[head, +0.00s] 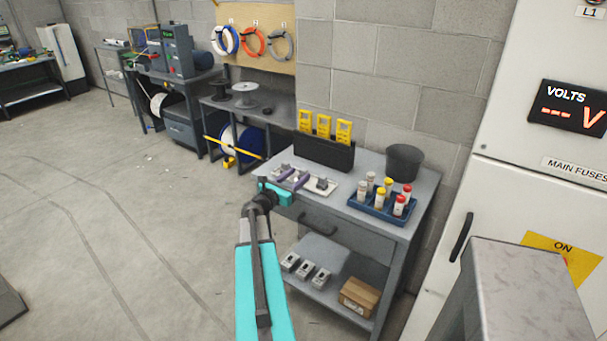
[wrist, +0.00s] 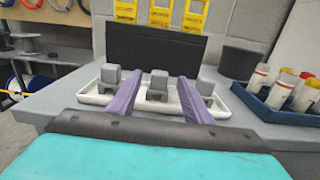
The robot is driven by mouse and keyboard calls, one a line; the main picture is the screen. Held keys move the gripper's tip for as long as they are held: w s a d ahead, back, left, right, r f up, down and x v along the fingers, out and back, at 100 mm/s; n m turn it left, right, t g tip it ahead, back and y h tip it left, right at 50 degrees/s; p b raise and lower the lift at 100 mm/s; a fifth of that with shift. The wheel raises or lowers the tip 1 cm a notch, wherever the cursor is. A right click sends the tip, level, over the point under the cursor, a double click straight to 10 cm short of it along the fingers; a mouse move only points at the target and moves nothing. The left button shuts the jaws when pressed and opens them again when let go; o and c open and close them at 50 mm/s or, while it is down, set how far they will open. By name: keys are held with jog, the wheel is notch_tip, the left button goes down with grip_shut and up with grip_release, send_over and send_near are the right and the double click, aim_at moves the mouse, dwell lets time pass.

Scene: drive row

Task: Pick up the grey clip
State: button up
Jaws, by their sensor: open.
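Several small grey clips stand in a shallow white tray (wrist: 92,98) on the bench. In the wrist view a left clip (wrist: 110,77), a middle clip (wrist: 158,82) and a right clip (wrist: 208,80) show. My gripper (wrist: 160,77) is open, with its two purple fingers pointing over the tray. The middle clip appears between the fingers, with a gap on both sides; I cannot tell whether the fingers reach it in depth. In the head view my gripper (head: 291,178) is over the tray's left part, hiding some of it, and the right clip (head: 321,183) shows clear.
A blue rack (head: 377,210) of capped bottles stands right of the tray. Behind are a black holder (head: 322,154) with yellow meters and a dark bin (head: 403,162). A white cabinet (head: 540,130) is at the right. The floor at left is open.

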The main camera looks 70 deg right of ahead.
aim_at(303, 175)
jog(key=shift+p+x, duration=0.3)
jog(key=shift+x, duration=1.05)
jog(key=shift+c, duration=0.2)
jog(key=c, duration=1.1)
